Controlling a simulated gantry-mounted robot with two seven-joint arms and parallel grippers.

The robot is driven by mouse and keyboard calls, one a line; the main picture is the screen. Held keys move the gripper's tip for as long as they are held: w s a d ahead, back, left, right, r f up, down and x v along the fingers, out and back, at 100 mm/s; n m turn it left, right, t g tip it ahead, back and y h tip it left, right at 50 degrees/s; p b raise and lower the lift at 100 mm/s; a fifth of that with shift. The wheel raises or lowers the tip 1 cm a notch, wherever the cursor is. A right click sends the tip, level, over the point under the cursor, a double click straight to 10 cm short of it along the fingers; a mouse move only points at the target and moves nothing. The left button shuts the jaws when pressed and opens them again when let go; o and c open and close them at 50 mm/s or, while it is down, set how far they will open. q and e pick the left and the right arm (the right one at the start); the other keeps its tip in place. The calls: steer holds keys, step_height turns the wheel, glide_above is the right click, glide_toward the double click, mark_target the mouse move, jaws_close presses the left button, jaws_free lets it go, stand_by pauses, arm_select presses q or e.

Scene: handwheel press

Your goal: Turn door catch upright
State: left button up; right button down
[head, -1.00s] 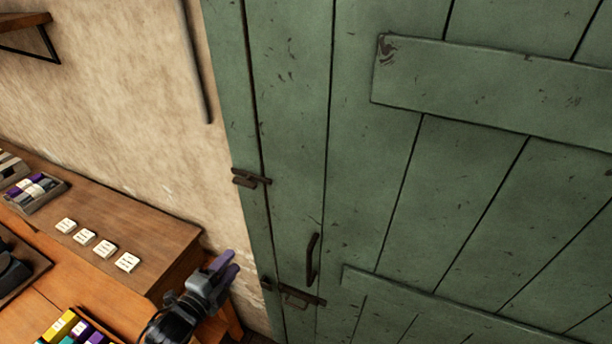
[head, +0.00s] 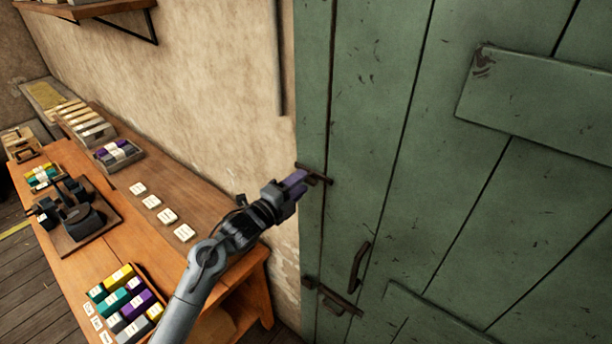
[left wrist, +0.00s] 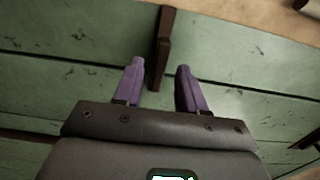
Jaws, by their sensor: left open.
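The upper door catch (head: 320,177), a dark brown metal bar, lies across the gap between the green door (head: 390,140) and its frame. It is roughly crosswise in the head view, not upright. My left gripper (head: 299,181) is at this catch, its purple fingers pointing toward the door. In the left wrist view the catch bar (left wrist: 164,45) shows between the two spread fingers, with gaps on both sides. The gripper is open and partly covers the catch in the head view. My right gripper is not in view.
A lower catch (head: 333,298) and a curved door handle (head: 358,267) are below. A wooden bench (head: 255,285) along the wall holds white tiles (head: 168,216), a tray of coloured blocks (head: 150,283) and a dark press-like device (head: 76,218).

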arm_select(q)
steer(key=shift+x, duration=1.65)
jaws_close()
